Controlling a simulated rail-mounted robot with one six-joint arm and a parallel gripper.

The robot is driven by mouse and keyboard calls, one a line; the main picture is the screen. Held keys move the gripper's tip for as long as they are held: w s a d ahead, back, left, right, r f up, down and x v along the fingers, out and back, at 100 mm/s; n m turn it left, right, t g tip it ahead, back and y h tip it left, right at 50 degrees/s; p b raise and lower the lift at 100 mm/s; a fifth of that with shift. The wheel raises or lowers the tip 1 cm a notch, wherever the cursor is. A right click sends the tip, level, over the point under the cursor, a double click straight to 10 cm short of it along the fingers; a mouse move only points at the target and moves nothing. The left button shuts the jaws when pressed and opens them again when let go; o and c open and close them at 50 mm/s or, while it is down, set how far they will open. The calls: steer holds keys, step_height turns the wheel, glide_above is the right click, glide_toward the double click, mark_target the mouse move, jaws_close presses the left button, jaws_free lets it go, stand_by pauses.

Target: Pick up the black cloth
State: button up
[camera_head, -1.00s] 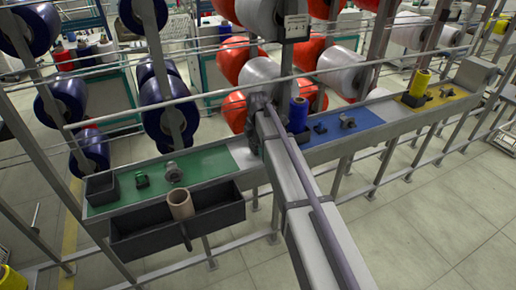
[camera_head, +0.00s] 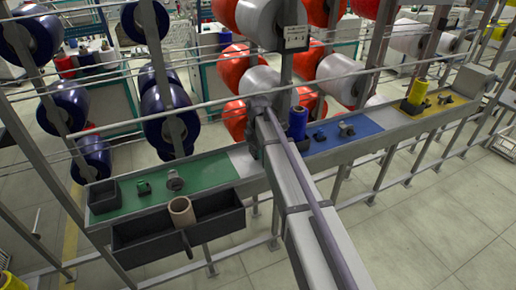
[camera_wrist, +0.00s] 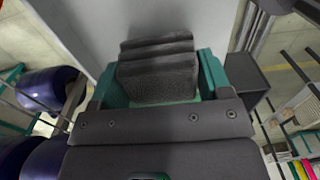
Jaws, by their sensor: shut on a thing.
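The black cloth (camera_wrist: 158,82) is a dark grey-black, folded block with ridged layers at its top in the wrist view. It sits between the teal fingers of my gripper (camera_wrist: 160,62), which is shut on it. A pale grey surface lies beyond it. In the head view my gripper (camera_head: 259,106) is at the far end of my arm, by the shelf and in front of the white spools. The cloth cannot be made out there.
The long shelf has a green section (camera_head: 210,171), a blue section (camera_head: 345,142) and a yellow section (camera_head: 455,104). A blue bobbin (camera_head: 297,123) and a yellow bobbin (camera_head: 418,91) stand on it. A dark trough (camera_head: 220,222) with a tan tube (camera_head: 181,212) hangs in front.

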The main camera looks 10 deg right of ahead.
step_height(320, 180, up, 26)
steer(key=p, duration=2.5)
steer(key=shift+r, duration=0.1)
